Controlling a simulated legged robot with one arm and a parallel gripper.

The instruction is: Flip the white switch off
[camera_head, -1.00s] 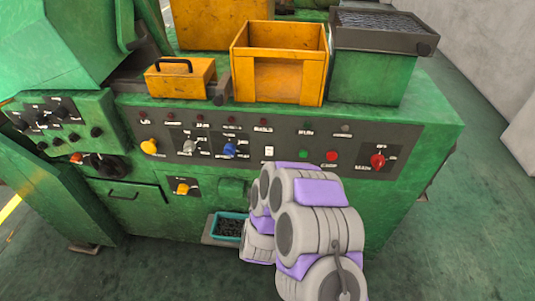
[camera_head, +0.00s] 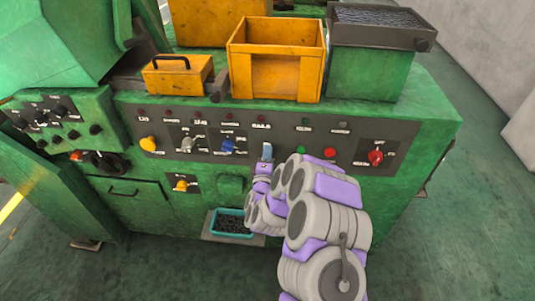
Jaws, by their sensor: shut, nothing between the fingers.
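The front panel (camera_head: 215,127) of the green machine carries a row of knobs and buttons. The small white rectangular switch, between the blue knob (camera_head: 228,146) and the green button (camera_head: 301,151), is now covered by the tip of my gripper (camera_head: 266,154). Its position cannot be made out. My gripper is shut and empty, its narrow fingertips pointing up at the switch's spot. Whether they touch it cannot be told. A whitish-grey selector knob (camera_head: 187,144) sits further left, apart from my gripper.
A red button (camera_head: 330,153) and a red knob (camera_head: 376,157) are to the right, a yellow knob (camera_head: 148,144) to the left. A teal tray (camera_head: 217,235) of dark parts sits below. Orange bins (camera_head: 276,75) and a green container (camera_head: 369,79) stand on top.

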